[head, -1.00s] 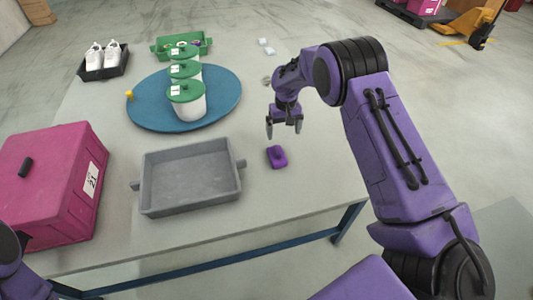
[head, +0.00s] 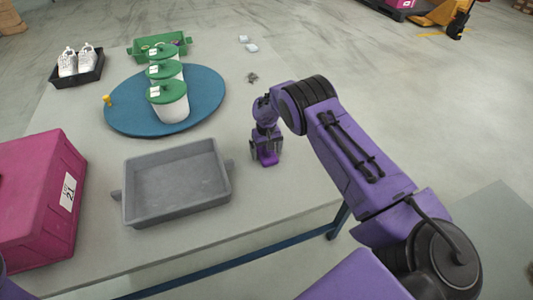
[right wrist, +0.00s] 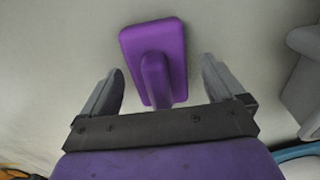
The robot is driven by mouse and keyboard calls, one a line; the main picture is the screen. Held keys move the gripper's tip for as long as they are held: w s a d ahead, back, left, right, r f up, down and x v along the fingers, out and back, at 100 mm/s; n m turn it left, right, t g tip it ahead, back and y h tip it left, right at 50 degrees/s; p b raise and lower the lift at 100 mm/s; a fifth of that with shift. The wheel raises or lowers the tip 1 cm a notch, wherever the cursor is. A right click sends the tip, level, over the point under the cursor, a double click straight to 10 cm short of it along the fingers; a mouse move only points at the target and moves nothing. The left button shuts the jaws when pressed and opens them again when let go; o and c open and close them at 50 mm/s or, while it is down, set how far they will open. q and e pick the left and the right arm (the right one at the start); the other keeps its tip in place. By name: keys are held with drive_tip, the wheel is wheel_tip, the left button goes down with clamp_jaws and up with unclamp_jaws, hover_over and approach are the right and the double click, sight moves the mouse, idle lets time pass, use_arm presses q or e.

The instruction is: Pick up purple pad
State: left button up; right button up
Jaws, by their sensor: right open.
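The purple pad (head: 268,159) lies on the table to the right of the grey tray, mostly hidden by my right gripper in the head view. In the right wrist view the pad (right wrist: 153,58) is a rounded purple block with a raised handle ridge on top. My right gripper (head: 266,156) is directly over it. In the right wrist view its fingers (right wrist: 160,88) are open, one on each side of the pad's handle, with gaps on both sides. My left gripper is not in view.
A grey tray (head: 130,208) stands left of the pad. A magenta box (head: 30,200) is at the left. A blue round mat (head: 208,92) bears several white tubs with green lids. A green crate (head: 160,45) and a black tray of shoes (head: 95,74) are farther back.

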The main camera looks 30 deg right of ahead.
drive_tip(key=shift+f, duration=0.15)
drive_tip(key=c, duration=1.2)
drive_tip(key=shift+o, duration=0.2)
drive_tip(key=shift+r, duration=0.6)
drive_tip(key=s+a+r, duration=0.8)
drive_tip(key=s+r, duration=0.3)
drive_tip(key=r, duration=0.1)
drive_tip(key=shift+s, duration=0.3)
